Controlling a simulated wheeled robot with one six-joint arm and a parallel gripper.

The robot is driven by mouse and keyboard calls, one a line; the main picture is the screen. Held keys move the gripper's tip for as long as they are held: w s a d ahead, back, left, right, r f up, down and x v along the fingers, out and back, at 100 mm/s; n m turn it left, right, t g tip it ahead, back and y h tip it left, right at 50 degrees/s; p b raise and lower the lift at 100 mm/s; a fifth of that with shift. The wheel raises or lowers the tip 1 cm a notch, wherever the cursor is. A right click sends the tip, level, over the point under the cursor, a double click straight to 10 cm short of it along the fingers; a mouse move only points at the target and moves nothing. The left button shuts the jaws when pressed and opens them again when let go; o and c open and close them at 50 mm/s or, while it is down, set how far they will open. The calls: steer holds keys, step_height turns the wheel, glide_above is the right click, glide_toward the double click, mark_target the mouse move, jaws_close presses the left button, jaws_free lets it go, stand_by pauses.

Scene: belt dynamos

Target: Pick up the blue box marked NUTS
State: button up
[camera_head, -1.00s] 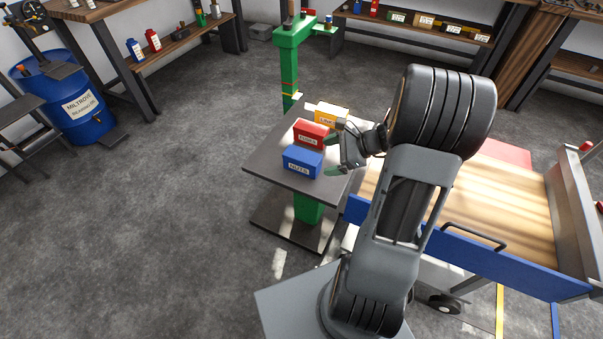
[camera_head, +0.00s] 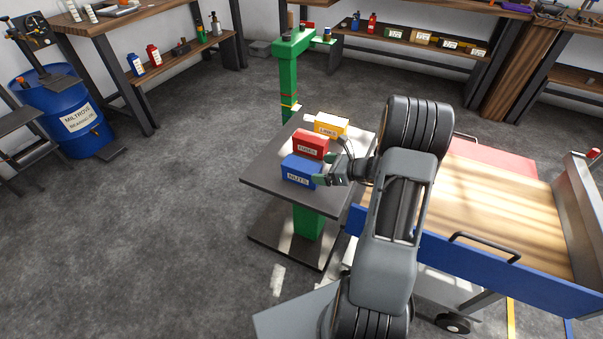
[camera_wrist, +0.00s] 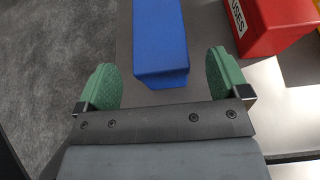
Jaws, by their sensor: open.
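The blue box marked NUTS (camera_head: 300,171) stands on the dark tabletop of a green-posted stand, at its near side. My gripper (camera_head: 326,175) is just right of the blue box in the head view. In the wrist view the blue box (camera_wrist: 160,42) lies ahead, between the lines of the two green finger pads of my gripper (camera_wrist: 163,78). The fingers are spread wide with nothing held. The near end of the box reaches about between the pads, with a gap on each side. The box's label is hidden in the wrist view.
A red box marked FUSES (camera_head: 311,145) stands close behind the blue box, and it also shows in the wrist view (camera_wrist: 268,25). A yellow box (camera_head: 331,125) is farther back. A wood-topped cart (camera_head: 470,200) stands to the right. The tabletop's left part (camera_head: 262,165) is bare.

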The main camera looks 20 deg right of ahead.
mark_target(314, 169)
steer(key=shift+b+x, duration=0.4)
steer(key=shift+x, duration=2.15)
steer(key=shift+f, duration=0.1)
steer(key=shift+c, duration=0.2)
steer(key=c, duration=1.2)
steer(key=shift+c, duration=0.6)
